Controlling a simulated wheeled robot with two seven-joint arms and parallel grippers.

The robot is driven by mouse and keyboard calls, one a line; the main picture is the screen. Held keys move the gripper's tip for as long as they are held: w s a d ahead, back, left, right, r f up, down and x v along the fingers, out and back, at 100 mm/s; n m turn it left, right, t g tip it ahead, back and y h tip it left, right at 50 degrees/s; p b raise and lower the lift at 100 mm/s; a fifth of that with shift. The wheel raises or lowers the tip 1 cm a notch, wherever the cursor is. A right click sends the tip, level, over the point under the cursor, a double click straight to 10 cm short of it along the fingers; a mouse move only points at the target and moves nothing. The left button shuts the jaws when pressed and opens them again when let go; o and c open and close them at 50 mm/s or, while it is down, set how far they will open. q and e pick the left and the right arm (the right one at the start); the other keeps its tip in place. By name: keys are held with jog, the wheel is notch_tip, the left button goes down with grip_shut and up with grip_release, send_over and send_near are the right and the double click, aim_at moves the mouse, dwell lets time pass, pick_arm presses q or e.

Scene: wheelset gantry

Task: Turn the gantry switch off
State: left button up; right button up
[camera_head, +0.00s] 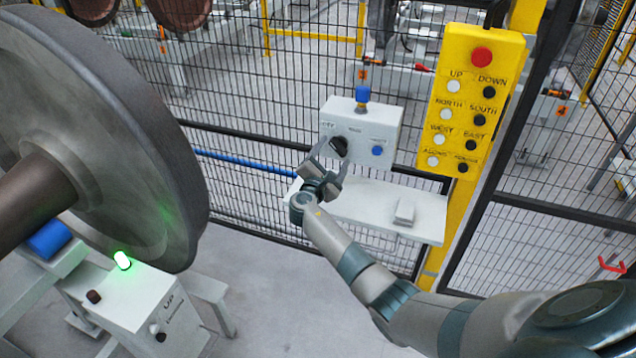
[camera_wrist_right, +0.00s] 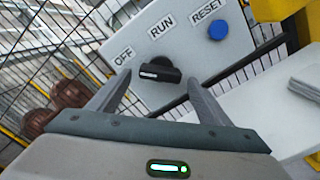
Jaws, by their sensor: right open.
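The gantry switch is a black rotary knob (camera_wrist_right: 158,72) on a white control box (camera_head: 385,136), below the labels OFF, RUN and RESET in the right wrist view. The knob also shows in the head view (camera_head: 338,147), partly behind the fingers. A white mark on the knob's handle lies toward its left end. My right gripper (camera_head: 334,165) is open in front of the box, and in the right wrist view its two fingers (camera_wrist_right: 158,95) stand on either side of the knob, apart from each other. Whether a finger touches it I cannot tell. My left gripper is out of view.
A blue RESET button (camera_wrist_right: 217,30) sits right of the knob. A white shelf (camera_head: 375,208) lies below the box. A yellow button panel (camera_head: 470,100) stands to the right, and mesh fence surrounds it. A large wheel (camera_head: 110,130) fills the left.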

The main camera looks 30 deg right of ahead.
jog(key=b+v, duration=0.4)
jog(key=v, duration=1.2)
jog(key=shift+a+f, duration=0.1)
jog(key=shift+f, duration=0.05)
jog(key=s+a+f+g+y, duration=0.1)
jog(key=s+f+y, duration=0.1)
jog(key=f, duration=0.9)
jog(key=s+a+f+g+y, duration=0.1)
jog(key=s+a+f+y, duration=0.15)
jog(key=f, duration=0.85)
jog(key=s+a+f+g+y, duration=0.1)
jog(key=s+f+y, duration=0.2)
jog(key=f, duration=0.8)
jog(key=s+a+f+m+g+y+b, duration=0.1)
jog(key=s+a+f+m+g+y, duration=0.1)
jog(key=s+f, duration=0.9)
jog(key=s+f+m+g+y, duration=0.1)
jog(key=s+f+m, duration=0.3)
jog(key=s+f, duration=0.4)
jog(key=s+a+f+m+g+y, duration=0.1)
jog(key=s+f+m+g, duration=0.2)
jog(key=s, duration=1.7)
jog(key=s+a+f+m+g+y+b, duration=0.1)
jog(key=s+f+m, duration=0.4)
jog(key=s+f, duration=0.7)
jog(key=s+y, duration=0.1)
jog(key=s, duration=0.1)
jog(key=shift+s+f+m+g, duration=0.35)
jog(key=shift+m+g, duration=0.05)
